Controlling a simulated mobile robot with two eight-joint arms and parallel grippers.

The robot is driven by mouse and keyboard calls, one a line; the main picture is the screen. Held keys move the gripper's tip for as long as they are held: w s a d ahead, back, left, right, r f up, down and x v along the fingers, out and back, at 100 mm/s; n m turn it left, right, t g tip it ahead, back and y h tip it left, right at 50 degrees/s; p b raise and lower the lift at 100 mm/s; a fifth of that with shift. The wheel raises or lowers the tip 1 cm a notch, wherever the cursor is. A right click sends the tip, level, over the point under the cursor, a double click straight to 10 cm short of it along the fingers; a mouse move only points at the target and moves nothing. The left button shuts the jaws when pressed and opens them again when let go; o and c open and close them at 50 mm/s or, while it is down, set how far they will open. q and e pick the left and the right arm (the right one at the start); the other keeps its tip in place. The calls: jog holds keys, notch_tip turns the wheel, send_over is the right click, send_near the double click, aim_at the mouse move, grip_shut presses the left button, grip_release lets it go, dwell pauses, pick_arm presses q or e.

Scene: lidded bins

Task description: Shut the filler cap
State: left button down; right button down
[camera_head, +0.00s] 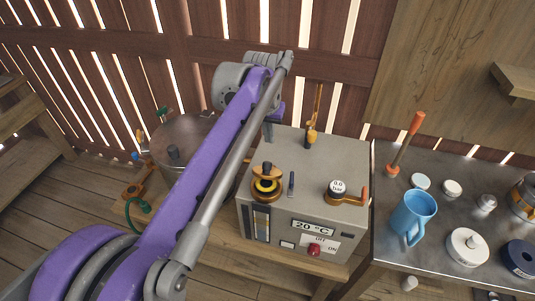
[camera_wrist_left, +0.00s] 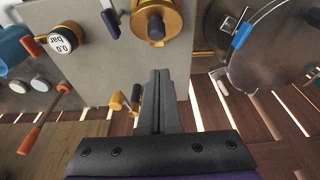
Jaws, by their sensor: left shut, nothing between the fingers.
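The filler cap (camera_head: 265,169) is a brass lid at the front left of the grey box's top. It appears raised above a yellow-rimmed dark opening (camera_head: 266,187). In the left wrist view the brass cap (camera_wrist_left: 171,21) with its dark knob is at the top middle, just beyond my fingertips. My left gripper (camera_head: 268,139) is shut and empty, pointing down at the back left of the box, behind the cap. In the wrist view its fingers (camera_wrist_left: 160,74) are together, with no visible contact with the cap. My right gripper is out of view.
The grey box (camera_head: 338,165) also carries a gauge with an orange-tipped lever (camera_head: 345,194), a small dark lever (camera_head: 291,184) and a yellow-and-black fitting (camera_head: 311,136). A round metal vessel (camera_head: 196,129) stands left. A blue mug (camera_head: 411,214) and several lids are on the right bench.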

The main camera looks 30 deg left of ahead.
aim_at(267, 162)
pick_arm(q)
jog(key=f, duration=0.4)
jog(key=shift+s+d+f, duration=0.1)
jog(key=shift+s+f, duration=0.05)
jog(key=shift+s, duration=0.2)
jog(key=shift+s+d+f, duration=0.1)
jog(key=shift+s+f, duration=0.35)
jog(key=shift+f, duration=0.15)
